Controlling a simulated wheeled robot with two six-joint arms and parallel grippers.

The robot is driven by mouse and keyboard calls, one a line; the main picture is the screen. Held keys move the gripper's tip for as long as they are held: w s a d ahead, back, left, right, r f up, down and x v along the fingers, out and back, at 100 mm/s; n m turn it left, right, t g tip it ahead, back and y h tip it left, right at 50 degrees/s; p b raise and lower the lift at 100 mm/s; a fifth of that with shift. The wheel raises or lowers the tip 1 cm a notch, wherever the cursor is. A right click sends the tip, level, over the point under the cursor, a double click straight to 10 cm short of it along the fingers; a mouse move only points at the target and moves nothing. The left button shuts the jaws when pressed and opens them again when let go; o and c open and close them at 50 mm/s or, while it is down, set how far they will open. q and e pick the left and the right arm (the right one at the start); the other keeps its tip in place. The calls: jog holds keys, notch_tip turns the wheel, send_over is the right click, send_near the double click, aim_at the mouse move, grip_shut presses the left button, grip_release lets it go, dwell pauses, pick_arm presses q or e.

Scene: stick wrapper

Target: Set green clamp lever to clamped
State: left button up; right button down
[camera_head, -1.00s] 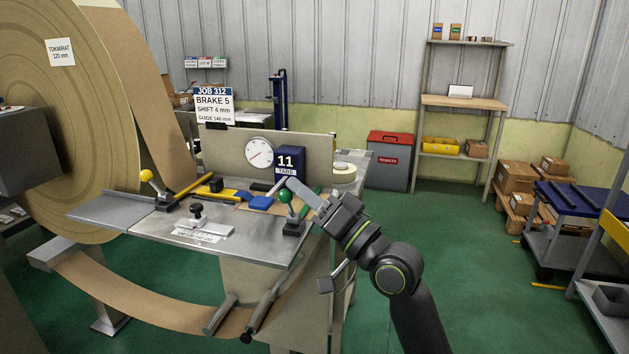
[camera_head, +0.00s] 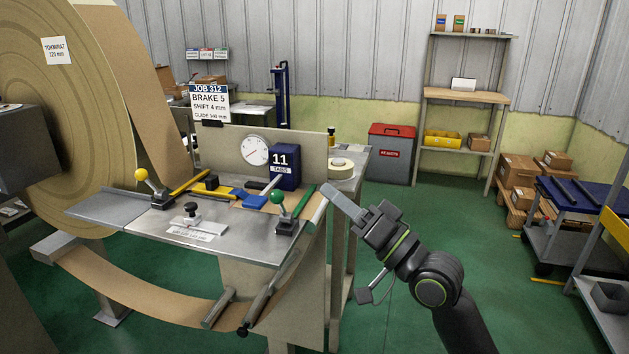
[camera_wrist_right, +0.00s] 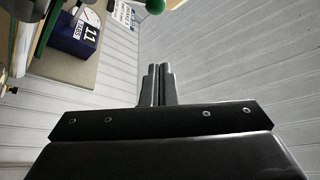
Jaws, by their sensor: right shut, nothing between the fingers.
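The green clamp lever has a green ball knob (camera_head: 277,196) on a short stem above a dark base (camera_head: 287,227) at the right front of the steel table. Its stem leans slightly left from the base in the head view. The green knob also shows at the top edge of the right wrist view (camera_wrist_right: 155,6). My right gripper (camera_head: 328,190) is to the right of the knob, apart from it, beyond the table's right edge. Its fingers are shut with nothing between them, as the right wrist view also shows (camera_wrist_right: 157,84). My left gripper is not in view.
A yellow-knobbed lever (camera_head: 141,175) stands at the table's left. A black-knobbed clamp (camera_head: 192,210) sits at the front middle. A dark blue box marked 11 (camera_head: 284,168) and a green bar (camera_head: 305,203) are behind the green lever. Open floor lies to the right.

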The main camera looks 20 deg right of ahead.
jog(key=shift+v, duration=1.25)
